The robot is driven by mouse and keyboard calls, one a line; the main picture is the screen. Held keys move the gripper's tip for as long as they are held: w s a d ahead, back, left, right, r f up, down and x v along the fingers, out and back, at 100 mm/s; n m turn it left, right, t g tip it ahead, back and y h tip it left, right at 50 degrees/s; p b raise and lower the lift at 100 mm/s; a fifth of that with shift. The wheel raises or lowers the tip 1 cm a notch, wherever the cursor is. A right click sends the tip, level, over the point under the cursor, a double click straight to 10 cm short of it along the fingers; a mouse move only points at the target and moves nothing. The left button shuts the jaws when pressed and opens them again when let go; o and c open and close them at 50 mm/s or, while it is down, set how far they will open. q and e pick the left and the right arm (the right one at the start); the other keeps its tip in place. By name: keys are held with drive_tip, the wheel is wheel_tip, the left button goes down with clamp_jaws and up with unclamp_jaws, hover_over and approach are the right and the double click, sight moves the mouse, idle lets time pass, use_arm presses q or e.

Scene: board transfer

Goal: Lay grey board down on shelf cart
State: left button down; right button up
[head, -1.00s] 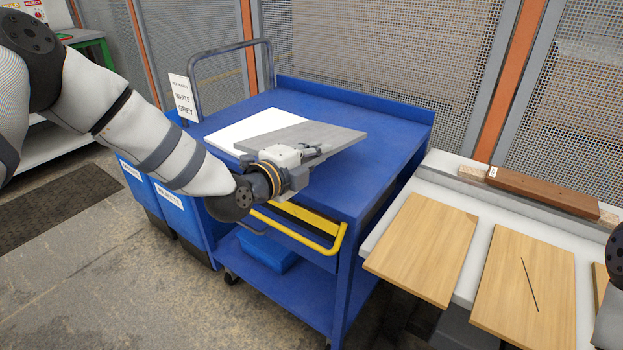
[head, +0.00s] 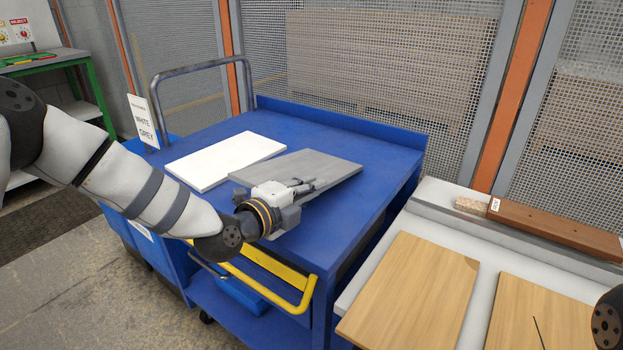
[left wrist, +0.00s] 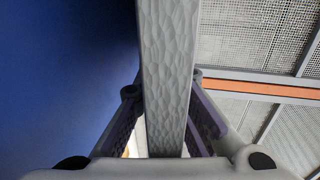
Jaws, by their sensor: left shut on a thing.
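The grey board (head: 322,168) is over the top of the blue shelf cart (head: 318,125), roughly level. In the head view its left end overlaps the edge of the white board (head: 222,162), which lies flat on the cart. My left gripper (head: 298,187) is shut on the grey board's near edge. The left wrist view shows the thick grey edge (left wrist: 168,75) between the two fingers (left wrist: 166,125), with blue cart surface on the left. I cannot tell whether the underside touches the cart. My right gripper is out of view.
A white and grey label sign (head: 143,121) stands by the cart's handle (head: 203,67). A yellow handle (head: 285,272) is at the cart's near side. A white table (head: 400,225) with wooden boards (head: 415,295) is at the right. A mesh fence (head: 370,70) stands behind.

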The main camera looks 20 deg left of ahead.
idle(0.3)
use_arm(q)
drive_tip(key=shift+f, duration=0.15)
drive_tip(key=c, duration=1.6)
unclamp_jaws()
drive_tip(key=shift+o, duration=0.2)
drive_tip(key=shift+f, duration=0.15)
